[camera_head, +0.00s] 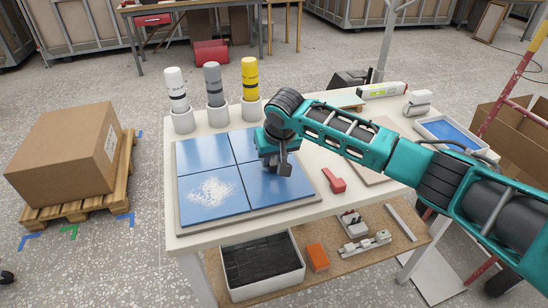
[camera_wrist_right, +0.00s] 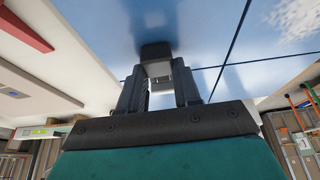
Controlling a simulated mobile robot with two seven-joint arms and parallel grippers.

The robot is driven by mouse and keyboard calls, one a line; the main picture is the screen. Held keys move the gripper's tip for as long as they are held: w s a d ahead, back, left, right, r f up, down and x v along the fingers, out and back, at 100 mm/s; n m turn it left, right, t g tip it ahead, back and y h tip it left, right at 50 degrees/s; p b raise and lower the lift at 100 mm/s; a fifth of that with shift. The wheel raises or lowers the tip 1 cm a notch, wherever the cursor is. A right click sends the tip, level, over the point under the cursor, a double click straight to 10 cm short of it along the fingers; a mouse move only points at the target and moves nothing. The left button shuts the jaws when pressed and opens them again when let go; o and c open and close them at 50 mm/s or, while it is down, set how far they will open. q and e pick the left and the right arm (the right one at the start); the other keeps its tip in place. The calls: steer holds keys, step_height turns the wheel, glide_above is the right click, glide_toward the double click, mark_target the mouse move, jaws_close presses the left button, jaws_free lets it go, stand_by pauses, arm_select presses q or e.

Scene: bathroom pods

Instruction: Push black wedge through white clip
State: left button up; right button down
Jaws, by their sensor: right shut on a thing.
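My right gripper (camera_head: 279,172) is over the right side of the blue tiles (camera_head: 240,143), close to the seam between the back and front right tiles. In the right wrist view my right gripper (camera_wrist_right: 160,84) is shut on a small dark piece, apparently the black wedge (camera_wrist_right: 155,51), which is at or just above the blue surface. A small pale patch shows between the fingers. I cannot tell whether it is the white clip or background, nor whether the wedge is in a clip. My left gripper is out of view.
The tiles lie on a grey board on a white table (camera_head: 210,236). Grey (camera_head: 214,88), white (camera_head: 176,92) and yellow (camera_head: 249,80) cylinders stand behind. A red tool (camera_head: 333,180) lies to the right. White powder (camera_head: 211,191) covers part of the front left tile. A black-filled bin (camera_head: 297,245) sits below.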

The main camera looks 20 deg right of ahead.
mark_target(272, 160)
steer(key=shift+w, duration=0.7)
steer(key=c, duration=0.9)
jaws_free()
steer(key=shift+r, duration=0.1)
steer(key=o, duration=0.5)
steer(key=shift+r+p, duration=1)
steer(key=shift+r, duration=1.9)
